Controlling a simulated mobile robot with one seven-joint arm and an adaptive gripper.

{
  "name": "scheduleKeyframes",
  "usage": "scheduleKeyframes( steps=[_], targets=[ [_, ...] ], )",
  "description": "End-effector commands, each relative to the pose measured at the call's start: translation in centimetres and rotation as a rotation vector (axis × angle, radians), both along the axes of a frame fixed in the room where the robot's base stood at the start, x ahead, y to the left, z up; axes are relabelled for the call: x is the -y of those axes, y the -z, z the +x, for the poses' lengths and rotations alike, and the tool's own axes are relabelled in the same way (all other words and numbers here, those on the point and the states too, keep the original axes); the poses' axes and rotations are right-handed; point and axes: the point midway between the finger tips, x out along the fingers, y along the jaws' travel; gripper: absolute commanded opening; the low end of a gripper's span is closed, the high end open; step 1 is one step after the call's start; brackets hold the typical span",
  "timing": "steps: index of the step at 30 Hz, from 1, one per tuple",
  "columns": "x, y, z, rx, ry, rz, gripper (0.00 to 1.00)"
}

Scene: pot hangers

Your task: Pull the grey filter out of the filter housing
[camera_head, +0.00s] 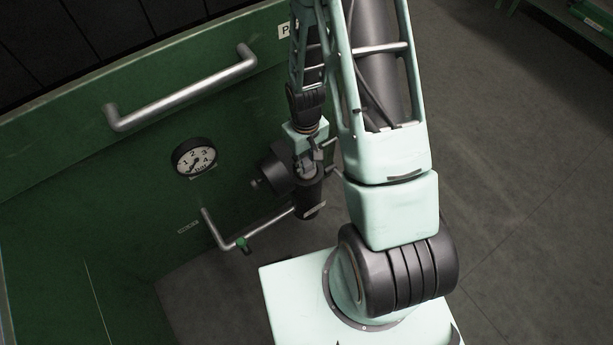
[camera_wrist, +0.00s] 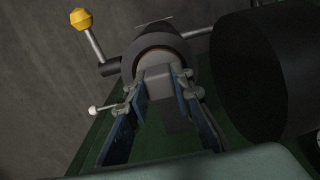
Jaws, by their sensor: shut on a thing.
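The grey filter (camera_wrist: 160,76) shows in the wrist view as a blocky grey piece at the mouth of the round dark filter housing (camera_wrist: 148,50). My gripper (camera_wrist: 158,90) has one finger on each side of the filter and is shut on it. The filter's far part is hidden inside the housing's ring, and I cannot tell how deep it sits. In the head view my gripper (camera_head: 308,160) reaches down to the top of the dark upright housing (camera_head: 308,199). The filter is too small and covered to make out clearly there.
A large black cylinder (camera_wrist: 262,75) stands close beside the housing. A lever with a yellow knob (camera_wrist: 82,19) sticks out on the other side. The green panel (camera_head: 90,185) carries a gauge (camera_head: 194,157), a long handle (camera_head: 180,90) and a bent pipe (camera_head: 262,228). Floor at right is clear.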

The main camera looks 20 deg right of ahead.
Motion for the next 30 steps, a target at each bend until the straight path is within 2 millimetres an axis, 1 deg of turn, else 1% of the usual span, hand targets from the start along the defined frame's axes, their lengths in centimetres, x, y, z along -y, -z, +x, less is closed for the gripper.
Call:
scheduleKeyframes(
  steps=[22, 30],
  targets=[
    [0.0, -1.2, 0.0, 0.001, 0.001, -0.001, 0.00],
    [0.0, -1.3, 0.0, 0.001, 0.001, -0.001, 0.00]
  ],
)
